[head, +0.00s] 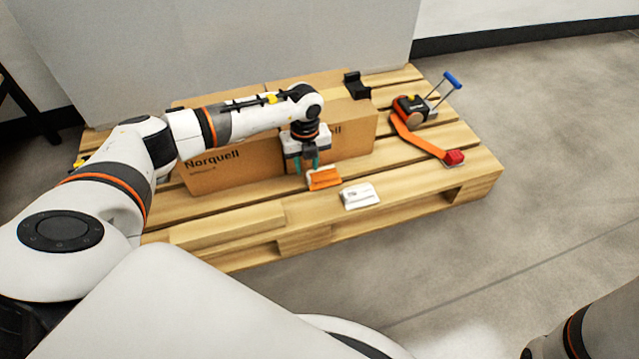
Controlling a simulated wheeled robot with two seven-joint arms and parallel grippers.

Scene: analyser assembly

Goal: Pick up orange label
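The orange label (324,179) is a small orange piece with a white edge on the wooden pallet, in front of the cardboard boxes. My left gripper (307,172) points down right beside the label's left part, with its greenish fingertips close to it. The fingers look spread apart, with no label clearly between them. I cannot tell whether they touch it. My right gripper is out of view; only part of my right arm shows at the lower right corner.
A white label (360,196) lies on the pallet (228,222) to the right. Cardboard boxes (235,167) marked Norquell stand behind. A black bracket (356,86) sits at the back. A tool with an orange strap (415,137) and blue handle lies at the right. A grey panel (230,50) stands behind.

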